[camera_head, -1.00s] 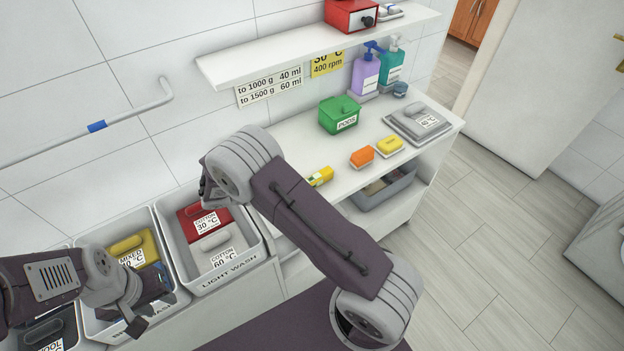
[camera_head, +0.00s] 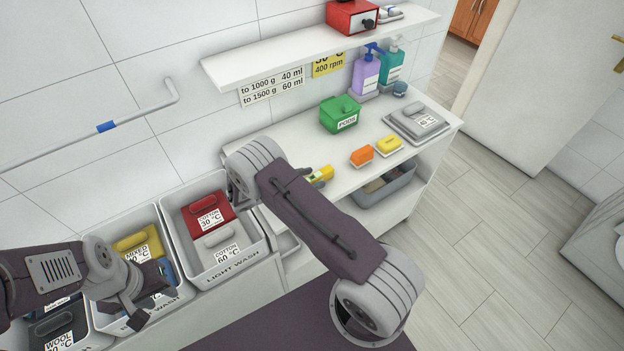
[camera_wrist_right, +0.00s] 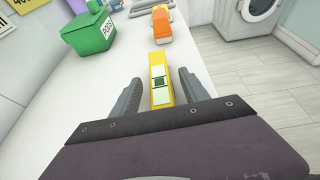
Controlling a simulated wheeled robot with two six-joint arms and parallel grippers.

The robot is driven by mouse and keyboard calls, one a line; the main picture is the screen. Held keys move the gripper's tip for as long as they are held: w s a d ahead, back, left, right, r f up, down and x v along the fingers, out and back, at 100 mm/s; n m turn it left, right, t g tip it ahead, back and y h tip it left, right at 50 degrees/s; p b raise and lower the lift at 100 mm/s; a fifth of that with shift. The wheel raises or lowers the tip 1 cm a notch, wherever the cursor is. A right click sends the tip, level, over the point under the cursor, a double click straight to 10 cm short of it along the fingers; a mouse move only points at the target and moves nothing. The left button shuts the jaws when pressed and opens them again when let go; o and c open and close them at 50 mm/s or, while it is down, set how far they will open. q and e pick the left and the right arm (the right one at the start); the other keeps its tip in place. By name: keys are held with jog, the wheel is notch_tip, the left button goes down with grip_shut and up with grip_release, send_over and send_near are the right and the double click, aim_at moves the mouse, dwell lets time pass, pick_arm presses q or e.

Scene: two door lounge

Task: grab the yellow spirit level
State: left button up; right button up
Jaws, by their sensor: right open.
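The yellow spirit level (camera_wrist_right: 157,72) lies on the white counter and shows in the right wrist view, with a green and white window in its middle. In the head view its end (camera_head: 321,174) shows beside my right arm, which hides the rest. My right gripper (camera_wrist_right: 158,88) is open, with one finger on each side of the level and a gap to each. I cannot tell how high the fingers are above the counter. My left gripper (camera_head: 135,312) is over the laundry bins at the lower left; its jaws are too small and dark to judge.
On the counter (camera_head: 290,135) stand a green pods box (camera_head: 339,115), an orange block (camera_head: 362,156), a yellow block (camera_head: 389,144) and a grey tray (camera_head: 417,124). A shelf (camera_head: 300,58) hangs above. Bins with labelled blocks, such as the light wash bin (camera_head: 234,266), stand at left.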

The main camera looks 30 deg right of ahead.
jog(key=shift+d+f, duration=0.15)
jog(key=shift+d, duration=0.15)
grip_shut()
